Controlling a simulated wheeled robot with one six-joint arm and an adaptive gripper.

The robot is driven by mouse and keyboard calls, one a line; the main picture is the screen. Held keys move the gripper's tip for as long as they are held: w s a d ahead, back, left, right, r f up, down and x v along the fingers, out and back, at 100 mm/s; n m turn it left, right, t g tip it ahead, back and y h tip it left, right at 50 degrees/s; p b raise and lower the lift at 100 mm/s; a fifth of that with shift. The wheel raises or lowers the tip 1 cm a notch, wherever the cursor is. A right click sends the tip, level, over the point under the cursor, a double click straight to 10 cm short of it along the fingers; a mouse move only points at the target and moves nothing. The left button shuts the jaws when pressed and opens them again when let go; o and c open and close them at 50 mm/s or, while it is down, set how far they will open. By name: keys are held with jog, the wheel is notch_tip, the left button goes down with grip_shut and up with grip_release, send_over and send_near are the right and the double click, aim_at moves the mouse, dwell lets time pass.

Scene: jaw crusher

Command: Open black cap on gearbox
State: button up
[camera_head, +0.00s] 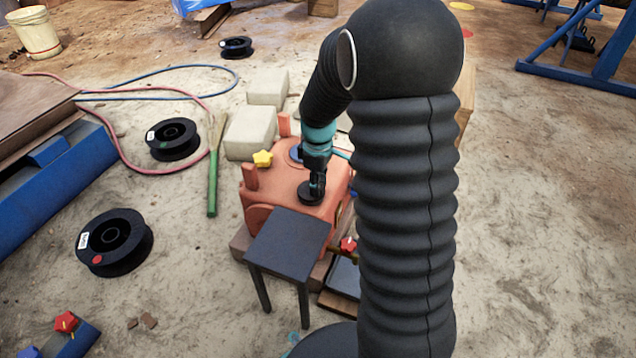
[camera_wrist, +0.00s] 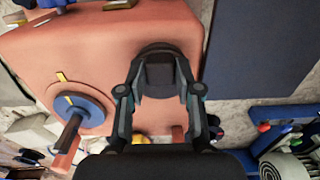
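The orange gearbox (camera_head: 285,183) stands in the middle of the head view and fills the upper left of the wrist view (camera_wrist: 90,40). The round black cap (camera_head: 311,194) sits on its top face. In the wrist view the cap (camera_wrist: 160,72) has a raised middle part and a wider rim. My gripper (camera_head: 316,184) reaches down to the cap from above. In the wrist view my gripper (camera_wrist: 160,85) has one finger on each side of the raised part, with the cap between them. I cannot tell whether the fingertips touch it.
A blue round part (camera_wrist: 80,112) with a shaft is on the gearbox near the cap. A yellow knob (camera_head: 262,158) is at its back left. A dark stool-like table (camera_head: 290,240) stands close in front.

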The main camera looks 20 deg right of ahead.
aim_at(300, 186)
grip_shut()
jog(key=shift+r, duration=0.15)
jog(key=p, duration=0.2)
jog(key=r+g+h+p, duration=0.1)
jog(key=p, duration=0.1)
jog(key=shift+w+a+r+h, duration=0.2)
jog(key=shift+w+a+h, duration=0.1)
jog(key=shift+a, duration=0.05)
jog(key=g+h+p, duration=0.1)
jog(key=p, duration=0.1)
jog(key=a+r+g+h+p, duration=0.1)
jog(key=p, duration=0.1)
jog(key=shift+w, duration=0.4)
jog(key=h+p, duration=0.1)
jog(key=w+a+g+h+p, duration=0.1)
jog(key=shift+a+r+g+p, duration=0.1)
jog(key=shift+r+g+p, duration=0.2)
jog(key=shift+p, duration=0.1)
jog(key=shift+w+a+g+h+p, duration=0.5)
jog(key=shift+g+h+p, duration=0.3)
jog(key=shift+h, duration=0.2)
jog(key=shift+w+a+g+h, duration=0.5)
jog(key=shift+a+g+h, duration=0.15)
jog(key=shift+g+h, duration=0.3)
